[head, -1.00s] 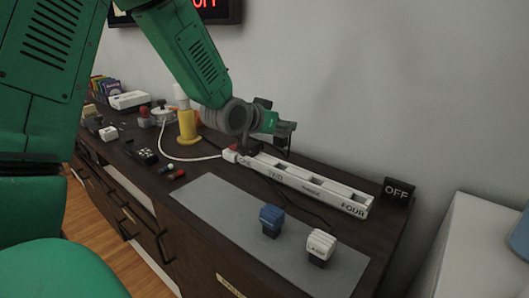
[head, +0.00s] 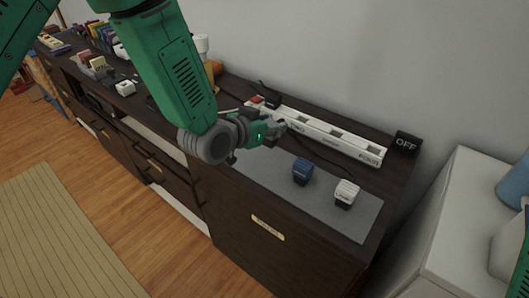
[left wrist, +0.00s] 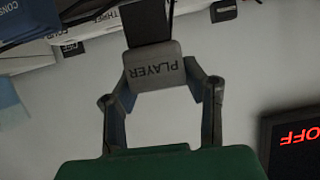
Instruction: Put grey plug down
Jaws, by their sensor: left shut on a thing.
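The grey plug (left wrist: 155,70), marked PLAYER, sits between the two fingers of my left gripper (left wrist: 160,82) in the left wrist view, with its dark end pointing away from the palm. In the head view my left gripper (head: 275,130) is shut on it, near the far left edge of the grey mat (head: 255,180), in front of the power strip (head: 335,142). The plug is small and partly hidden there, and I cannot tell whether it touches anything. My right gripper is not in view.
A blue plug (head: 302,170) and a white plug (head: 346,192) stand on the right part of the mat. A black OFF sign (head: 407,143) stands past the strip's right end. The mat's left part looks bare. A white cabinet (head: 455,215) is at right.

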